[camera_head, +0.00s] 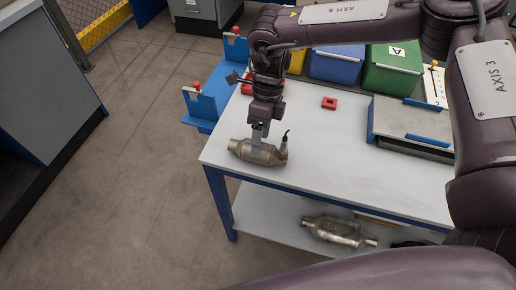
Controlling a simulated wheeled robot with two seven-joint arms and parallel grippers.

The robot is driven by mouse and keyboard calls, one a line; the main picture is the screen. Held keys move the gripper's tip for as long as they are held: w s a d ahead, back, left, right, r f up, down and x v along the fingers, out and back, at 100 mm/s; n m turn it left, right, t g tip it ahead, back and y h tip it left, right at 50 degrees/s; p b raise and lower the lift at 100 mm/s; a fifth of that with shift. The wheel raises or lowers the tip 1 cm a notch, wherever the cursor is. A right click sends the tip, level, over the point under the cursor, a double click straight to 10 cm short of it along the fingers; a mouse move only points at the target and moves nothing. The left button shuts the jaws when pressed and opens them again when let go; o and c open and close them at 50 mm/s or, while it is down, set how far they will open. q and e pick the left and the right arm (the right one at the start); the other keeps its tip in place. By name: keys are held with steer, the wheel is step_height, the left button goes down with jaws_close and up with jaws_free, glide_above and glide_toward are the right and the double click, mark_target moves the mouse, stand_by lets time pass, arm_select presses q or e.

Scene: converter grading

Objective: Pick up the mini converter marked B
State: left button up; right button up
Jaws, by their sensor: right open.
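A metal mini converter (270,155) lies on the white table top near its front left corner. A thin dark sensor lead sticks up from its right end. No letter can be read on it. My right gripper (257,146) points down at the middle of this converter. Its jaws are open, with a finger in front of the body; whether they touch it I cannot tell. Another, similar converter (336,231) lies on the lower shelf, with no readable mark. My left gripper is not in view.
Blue (337,66) and green (392,72) bins, the green one marked A, stand along the table's back, with a yellow bin partly hidden. A small red block (329,103) and a grey tray-like unit (412,125) are on the table (330,150). Blue fixtures (207,102) stand at the left.

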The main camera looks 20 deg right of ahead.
steer(key=x, duration=0.2)
steer(key=shift+s+f, duration=0.1)
steer(key=shift+f, duration=0.25)
steer(key=shift+a+f, duration=0.1)
steer(key=shift+f, duration=0.25)
steer(key=shift+s, duration=0.1)
steer(key=c, duration=0.9)
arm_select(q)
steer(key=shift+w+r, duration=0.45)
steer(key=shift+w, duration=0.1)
arm_select(e)
steer(key=shift+c, duration=0.9)
